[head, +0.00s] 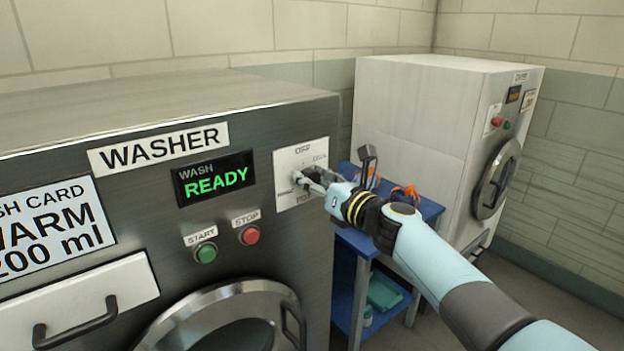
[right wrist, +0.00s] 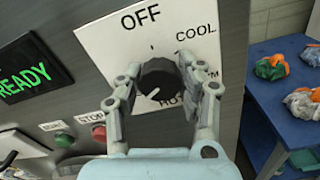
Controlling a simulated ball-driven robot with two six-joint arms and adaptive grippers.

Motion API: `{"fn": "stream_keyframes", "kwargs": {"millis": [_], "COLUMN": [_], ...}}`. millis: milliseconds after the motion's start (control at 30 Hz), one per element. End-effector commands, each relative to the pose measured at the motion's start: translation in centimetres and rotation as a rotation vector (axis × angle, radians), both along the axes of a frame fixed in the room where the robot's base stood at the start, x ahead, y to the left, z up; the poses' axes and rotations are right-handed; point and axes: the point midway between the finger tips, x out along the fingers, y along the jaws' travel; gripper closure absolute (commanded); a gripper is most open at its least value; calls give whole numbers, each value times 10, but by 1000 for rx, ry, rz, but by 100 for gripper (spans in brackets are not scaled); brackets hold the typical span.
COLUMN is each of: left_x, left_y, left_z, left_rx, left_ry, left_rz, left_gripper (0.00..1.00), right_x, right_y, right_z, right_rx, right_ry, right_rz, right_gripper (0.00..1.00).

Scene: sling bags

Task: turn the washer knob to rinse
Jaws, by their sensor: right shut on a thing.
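The washer knob (right wrist: 158,84) is a dark round dial on a white panel (right wrist: 108,48) of the washer front. A short white mark on its face points to the lower left. OFF and COOL are readable on the panel; HOT and another label at the right are partly covered by a finger, and I see no readable rinse label. My right gripper (right wrist: 158,76) has its two grey fingers closed on opposite sides of the knob. In the head view the right gripper (head: 311,181) is at the panel (head: 300,154) and largely hides the knob. My left gripper is not in view.
The washer display (head: 213,178) reads WASH READY. A green start button (head: 205,252) and red stop button (head: 249,235) sit below it. A blue cart (head: 426,207) with cloth bundles (right wrist: 272,66) stands right of the washer, before a white dryer (head: 415,120).

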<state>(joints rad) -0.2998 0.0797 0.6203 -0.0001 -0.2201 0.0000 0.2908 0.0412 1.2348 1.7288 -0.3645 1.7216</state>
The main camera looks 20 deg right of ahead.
Motion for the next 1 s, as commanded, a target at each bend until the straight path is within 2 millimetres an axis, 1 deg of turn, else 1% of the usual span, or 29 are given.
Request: {"fn": "stream_keyframes", "kwargs": {"millis": [33, 200, 433, 533, 667, 900, 1000], "left_x": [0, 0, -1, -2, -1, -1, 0], "left_y": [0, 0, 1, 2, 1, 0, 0], "left_z": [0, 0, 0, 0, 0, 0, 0], "left_rx": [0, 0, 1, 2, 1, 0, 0], "left_ry": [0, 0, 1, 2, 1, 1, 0], "left_rz": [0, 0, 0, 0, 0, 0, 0], "left_gripper": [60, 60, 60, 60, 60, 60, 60], "right_x": [-1, -1, -1, -5, -23, -75, -92], "right_y": [0, 0, 0, -2, -9, -27, -33], "right_z": [-4, -2, -1, -1, -2, -2, -2], "right_rx": [1, 0, -1, 0, -4, -3, -3], "right_ry": [7, 3, 2, 1, 2, 3, 4], "right_rz": [1, 0, 1, -1, 0, 1, 1], "right_gripper": [59, 38, 38, 38, 38, 38, 38]}}
